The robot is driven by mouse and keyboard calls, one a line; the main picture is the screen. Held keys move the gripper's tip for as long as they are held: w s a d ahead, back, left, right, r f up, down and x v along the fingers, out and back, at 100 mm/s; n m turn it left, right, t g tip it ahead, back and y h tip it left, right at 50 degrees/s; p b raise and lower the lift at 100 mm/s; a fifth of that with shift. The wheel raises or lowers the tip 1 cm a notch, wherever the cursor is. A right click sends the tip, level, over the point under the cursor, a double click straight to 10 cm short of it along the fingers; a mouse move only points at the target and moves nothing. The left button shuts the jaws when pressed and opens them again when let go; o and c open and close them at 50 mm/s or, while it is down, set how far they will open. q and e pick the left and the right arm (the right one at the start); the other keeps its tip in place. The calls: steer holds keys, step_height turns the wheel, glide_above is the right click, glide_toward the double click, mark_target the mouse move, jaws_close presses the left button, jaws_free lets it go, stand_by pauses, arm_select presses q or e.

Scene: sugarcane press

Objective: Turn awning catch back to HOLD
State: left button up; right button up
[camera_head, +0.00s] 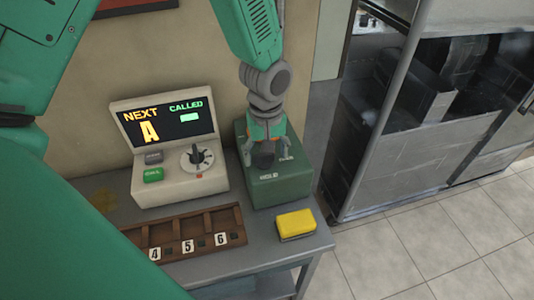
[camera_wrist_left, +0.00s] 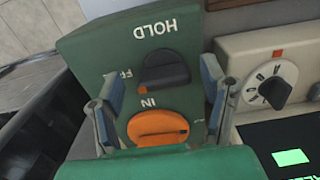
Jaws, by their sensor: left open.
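A green box (camera_head: 285,188) stands at the right end of the table, with the word HOLD on it. The left wrist view shows the green box (camera_wrist_left: 95,50) close up and upside down, with a black knob (camera_wrist_left: 165,75) between the words HOLD and IN. The knob's ridge lies roughly across the picture. An orange round knob-like part (camera_wrist_left: 158,127) shows below IN. My left gripper (camera_head: 264,152) is over the box, open. In the wrist view its fingers (camera_wrist_left: 163,75) stand on either side of the black knob, apparently apart from it. My right gripper is not in view.
A cream console (camera_head: 180,187) with a lit screen, two buttons and a dial stands just left of the box. A brown numbered rack (camera_head: 180,222) and a yellow block (camera_head: 296,224) lie in front. A metal-framed cabinet (camera_head: 365,150) stands to the right beyond a gap.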

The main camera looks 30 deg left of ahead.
arm_select(q)
steer(key=shift+w+a+f, duration=0.1)
steer(key=shift+a+f, duration=0.1)
steer(key=shift+a, duration=0.35)
steer(key=c, duration=1)
steer(key=shift+c, duration=0.8)
steer(key=shift+d, duration=0.25)
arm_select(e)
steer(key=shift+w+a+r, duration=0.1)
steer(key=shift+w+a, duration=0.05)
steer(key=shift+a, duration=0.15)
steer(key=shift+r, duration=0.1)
